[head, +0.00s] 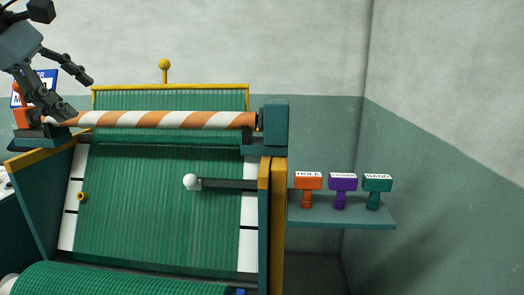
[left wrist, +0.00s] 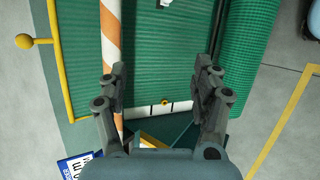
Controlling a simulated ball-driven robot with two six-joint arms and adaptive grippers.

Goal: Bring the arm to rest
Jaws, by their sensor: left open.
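My left gripper (head: 78,92) is at the upper left of the head view, above the left end of the orange-and-white striped roller (head: 165,120). In the left wrist view my left gripper (left wrist: 160,85) shows its two fingers wide apart with nothing between them. Behind the fingers lie green netting (left wrist: 160,60) and the striped roller (left wrist: 110,40). My right gripper is not in either view.
The netting frame (head: 262,200) stands at the left, with a green roll (head: 120,280) at its front. A white-knobbed lever (head: 190,181) crosses the netting. A shelf (head: 340,212) at the right holds orange, purple and green labelled stamps. Floor beside the frame is clear.

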